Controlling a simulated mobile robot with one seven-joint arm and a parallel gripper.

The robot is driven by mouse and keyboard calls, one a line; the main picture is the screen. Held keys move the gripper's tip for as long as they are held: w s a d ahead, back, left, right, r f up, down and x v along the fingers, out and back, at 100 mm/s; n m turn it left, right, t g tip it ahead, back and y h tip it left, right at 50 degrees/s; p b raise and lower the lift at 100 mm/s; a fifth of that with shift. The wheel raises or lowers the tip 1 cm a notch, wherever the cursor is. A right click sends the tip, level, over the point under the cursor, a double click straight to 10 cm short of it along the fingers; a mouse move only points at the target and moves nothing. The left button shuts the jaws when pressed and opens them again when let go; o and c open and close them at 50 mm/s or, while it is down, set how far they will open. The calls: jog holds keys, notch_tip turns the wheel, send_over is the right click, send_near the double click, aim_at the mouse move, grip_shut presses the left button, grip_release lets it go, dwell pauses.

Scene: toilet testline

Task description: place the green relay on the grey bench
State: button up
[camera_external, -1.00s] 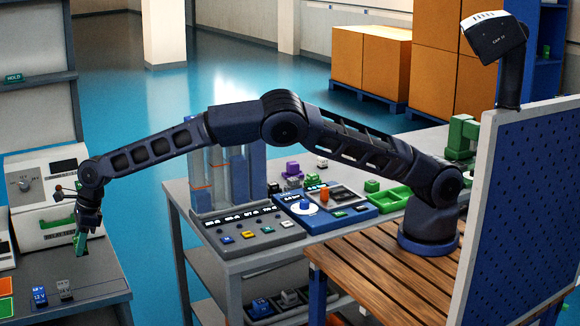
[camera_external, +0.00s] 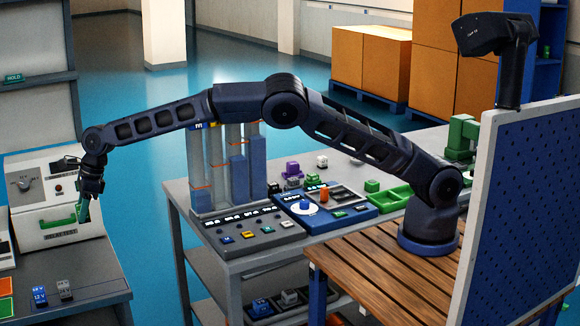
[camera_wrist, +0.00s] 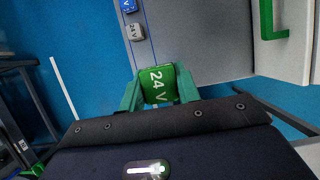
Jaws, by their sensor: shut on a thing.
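My gripper (camera_wrist: 158,88) is shut on the green relay (camera_wrist: 158,86), whose face reads 24 V in the wrist view. In the external view my gripper (camera_external: 84,212) hangs in front of a white cabinet, above the right part of the grey bench (camera_external: 95,272) at left. The relay is hard to tell from the green fingers there. The bench also shows in the wrist view (camera_wrist: 205,45), with clear space between it and the relay in the external view.
A blue relay (camera_external: 40,296) and a grey relay (camera_external: 65,290) stand near the bench's front. The white cabinet (camera_external: 45,182) with a green handle (camera_wrist: 268,22) stands at its back. A table with a control panel (camera_external: 250,235) is at centre. The bench top right of the relays is clear.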

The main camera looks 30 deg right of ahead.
jog(key=w+d, duration=1.3)
jog(key=w, duration=0.3)
jog(key=w+d, duration=1.3)
jog(key=w, duration=0.3)
jog(key=w+d, duration=0.5)
jog(key=d, duration=0.7)
jog(key=w+d, duration=0.5)
jog(key=d, duration=0.6)
jog(key=w+d, duration=0.5)
jog(key=d, duration=4.4)
jog(key=s+d, duration=0.7)
jog(key=d, duration=0.4)
jog(key=s+d, duration=0.6)
jog(key=d, duration=0.4)
jog(key=s+d, duration=0.7)
jog(key=d, duration=0.4)
jog(key=f, duration=1.9)
jog(key=shift+a+f, duration=0.2)
jog(key=shift+f, duration=0.05)
